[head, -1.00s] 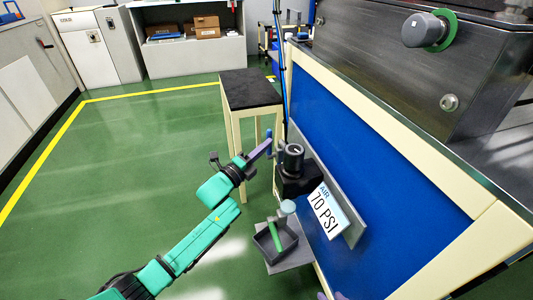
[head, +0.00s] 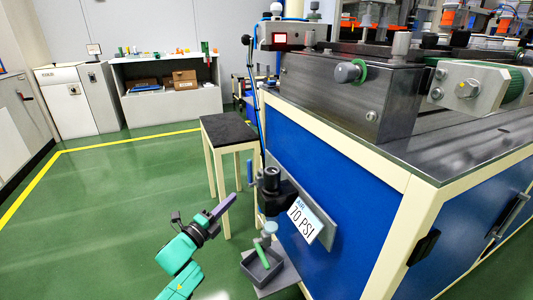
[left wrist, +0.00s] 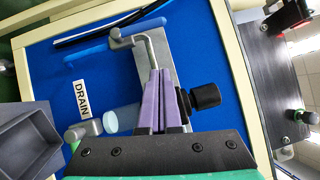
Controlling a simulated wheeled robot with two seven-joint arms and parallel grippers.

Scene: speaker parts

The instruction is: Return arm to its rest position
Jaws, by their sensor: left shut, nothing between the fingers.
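My left gripper (head: 233,198) has purple fingers that are pressed together and empty. In the head view it points up and right, left of the black regulator (head: 272,185) on the blue panel (head: 318,170), with a visible gap between them. In the left wrist view my left gripper (left wrist: 160,78) also shows shut in front of the blue panel (left wrist: 195,45), with the black regulator knob (left wrist: 206,96) to its right. My right gripper is not in view.
A black-topped stool (head: 228,130) stands behind. Green floor (head: 110,210) is open at the left. The left wrist view shows a DRAIN label (left wrist: 82,98).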

